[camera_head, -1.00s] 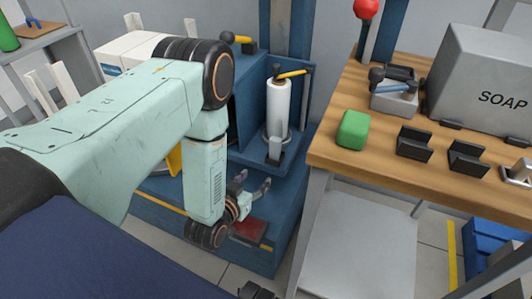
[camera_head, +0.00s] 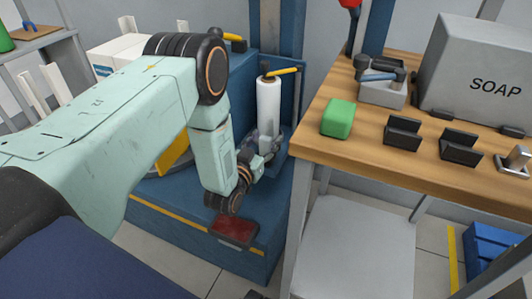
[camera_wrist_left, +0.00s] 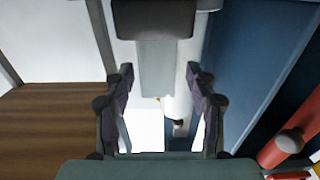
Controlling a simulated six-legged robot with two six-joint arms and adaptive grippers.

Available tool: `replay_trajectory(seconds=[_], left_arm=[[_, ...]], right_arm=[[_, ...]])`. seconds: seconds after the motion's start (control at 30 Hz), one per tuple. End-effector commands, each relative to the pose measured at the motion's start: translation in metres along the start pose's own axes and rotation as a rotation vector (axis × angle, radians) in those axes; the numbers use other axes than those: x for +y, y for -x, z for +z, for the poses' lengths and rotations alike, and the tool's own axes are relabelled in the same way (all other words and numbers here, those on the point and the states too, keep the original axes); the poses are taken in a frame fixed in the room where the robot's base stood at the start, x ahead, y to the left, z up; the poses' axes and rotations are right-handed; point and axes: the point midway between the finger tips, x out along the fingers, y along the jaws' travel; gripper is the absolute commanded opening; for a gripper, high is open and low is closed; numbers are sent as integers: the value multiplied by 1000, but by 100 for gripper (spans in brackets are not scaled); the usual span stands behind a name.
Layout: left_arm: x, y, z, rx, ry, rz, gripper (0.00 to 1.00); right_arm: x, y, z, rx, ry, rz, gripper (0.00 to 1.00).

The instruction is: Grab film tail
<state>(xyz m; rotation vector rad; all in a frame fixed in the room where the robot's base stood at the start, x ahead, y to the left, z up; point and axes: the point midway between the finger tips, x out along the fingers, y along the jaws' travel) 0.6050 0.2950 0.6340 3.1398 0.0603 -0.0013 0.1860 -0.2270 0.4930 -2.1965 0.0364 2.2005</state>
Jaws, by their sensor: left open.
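The white film roll (camera_head: 269,103) stands upright on the blue wrapping machine, with a yellow handle (camera_head: 283,71) at its top. My left gripper (camera_head: 266,148) is at the lower part of the roll and hides its base and most of what hangs there. In the left wrist view the two dark fingers of my left gripper (camera_wrist_left: 160,75) are apart. A pale grey strip (camera_wrist_left: 160,70), which looks like the film tail, shows between them under a dark grey block. I cannot tell whether either finger touches it. My right gripper is not in view.
The wooden table (camera_head: 372,149) stands close to the right of the roll, with a green block (camera_head: 337,118), black holders and a grey SOAP box (camera_head: 477,78). A dark red pad (camera_head: 234,230) lies on the blue base below the gripper. A blue post rises behind the roll.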

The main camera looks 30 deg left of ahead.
Motion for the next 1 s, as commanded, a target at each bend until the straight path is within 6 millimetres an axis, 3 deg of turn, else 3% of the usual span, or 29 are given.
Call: replay_trajectory(seconds=[0.23,0.8,1.0], left_arm=[[2,-2,-1,-1,0,1,56],[3,-2,0,-1,0,1,7],[3,-2,-1,-1,0,1,7]], right_arm=[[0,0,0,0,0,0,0],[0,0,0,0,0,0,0],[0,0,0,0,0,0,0]])
